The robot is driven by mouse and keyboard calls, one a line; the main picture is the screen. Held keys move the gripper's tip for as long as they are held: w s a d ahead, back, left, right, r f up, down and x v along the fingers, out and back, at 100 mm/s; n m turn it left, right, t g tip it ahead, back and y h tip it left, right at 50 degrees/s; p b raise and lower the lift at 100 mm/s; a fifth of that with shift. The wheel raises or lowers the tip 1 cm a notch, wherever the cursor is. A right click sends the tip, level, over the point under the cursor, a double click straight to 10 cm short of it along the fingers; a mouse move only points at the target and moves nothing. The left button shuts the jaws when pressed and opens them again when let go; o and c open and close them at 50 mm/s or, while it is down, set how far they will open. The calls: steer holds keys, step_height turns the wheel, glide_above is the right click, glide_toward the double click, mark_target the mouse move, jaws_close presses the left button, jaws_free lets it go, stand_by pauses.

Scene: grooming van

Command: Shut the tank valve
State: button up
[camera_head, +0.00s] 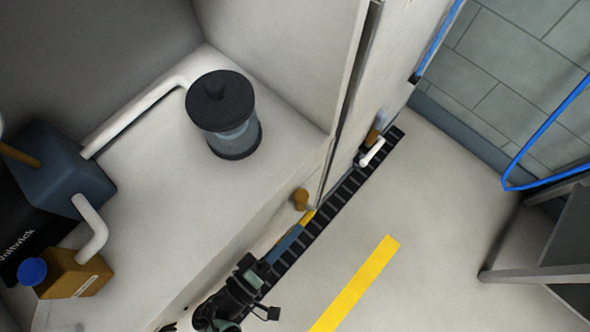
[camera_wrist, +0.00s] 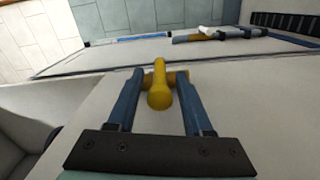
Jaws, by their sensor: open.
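A yellow valve-like fitting (camera_wrist: 159,97) with a rounded end and short side arms stands between the two blue fingers of my gripper (camera_wrist: 160,76) in the wrist view. The fingers are spread, with a gap to the fitting's body on each side; whether a fingertip touches its side arms I cannot tell. In the head view a brass-coloured knob (camera_head: 300,199) sits by the panel's lower edge, next to my gripper's blue finger (camera_head: 296,230). A white lever (camera_head: 372,152) with a brass part lies farther up the panel; it also shows in the wrist view (camera_wrist: 210,30). Which one is the tank valve is not labelled.
A dark-lidded clear canister (camera_head: 223,115) stands in the pale bay, joined by a white pipe to a blue-grey box (camera_head: 62,175). A brown bottle (camera_head: 72,275) with a blue cap is at lower left. A blue hose (camera_head: 545,125) hangs at right. Pale floor with a yellow stripe (camera_head: 355,285) is open.

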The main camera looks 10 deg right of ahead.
steer(key=v, duration=0.6)
steer(key=shift+b, duration=0.45)
steer(key=shift+s, duration=0.1)
